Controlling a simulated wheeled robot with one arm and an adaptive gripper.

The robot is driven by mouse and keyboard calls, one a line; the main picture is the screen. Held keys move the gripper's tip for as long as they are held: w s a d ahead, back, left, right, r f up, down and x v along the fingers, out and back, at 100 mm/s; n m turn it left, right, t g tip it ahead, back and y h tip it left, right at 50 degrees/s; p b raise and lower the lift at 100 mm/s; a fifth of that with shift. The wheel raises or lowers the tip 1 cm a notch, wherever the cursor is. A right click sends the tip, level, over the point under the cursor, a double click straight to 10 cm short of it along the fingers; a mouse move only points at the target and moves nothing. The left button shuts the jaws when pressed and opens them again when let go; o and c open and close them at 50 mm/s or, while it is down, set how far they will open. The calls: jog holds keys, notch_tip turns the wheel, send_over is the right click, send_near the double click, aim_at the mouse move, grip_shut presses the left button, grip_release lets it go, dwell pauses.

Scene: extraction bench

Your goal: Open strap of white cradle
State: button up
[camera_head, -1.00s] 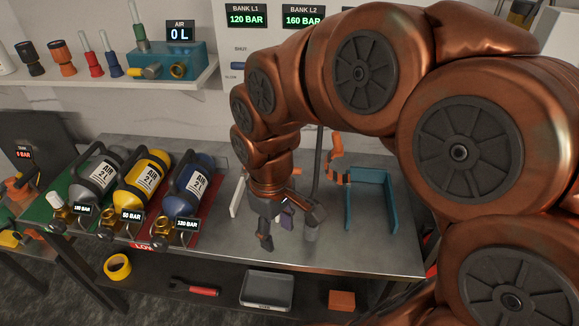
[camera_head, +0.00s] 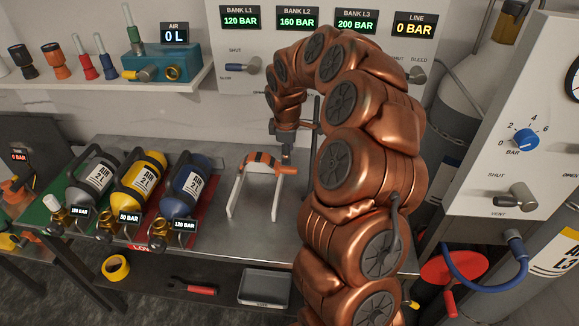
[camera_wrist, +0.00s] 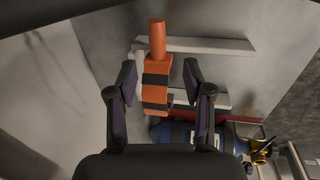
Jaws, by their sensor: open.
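The white cradle (camera_head: 278,200) stands on the bench right of the cylinders, and no cylinder shows in it. Its orange-and-black strap (camera_head: 262,160) arches across the top, with an orange tab (camera_head: 289,170) sticking out at the right end. My gripper (camera_head: 287,156) points down at the tab end of the strap. In the wrist view my gripper (camera_wrist: 160,82) is open, with one finger on each side of the strap (camera_wrist: 156,88). The tab (camera_wrist: 157,40) points up in that picture, past the fingertips. White cradle bars (camera_wrist: 215,47) show behind. I cannot tell whether the fingers touch the strap.
Grey, yellow and blue cylinders (camera_head: 187,185) lie left of the cradle, the blue one nearest. The wall panel with its valve (camera_head: 250,66) rises behind. My arm covers the bench to the right. The bench front (camera_head: 240,240) is clear.

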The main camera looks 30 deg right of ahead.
aim_at(289, 168)
jog(key=shift+w+d+f+p, duration=0.25)
jog(key=shift+f+p, duration=0.15)
jog(key=shift+f, duration=0.95)
jog(key=shift+w+d+f+p, duration=0.2)
jog(key=shift+d+f+p, duration=0.15)
jog(key=shift+f, duration=1)
jog(key=shift+w+d+f+p, duration=0.2)
jog(key=shift+f+p, duration=0.25)
jog(key=shift+f, duration=0.9)
grip_shut()
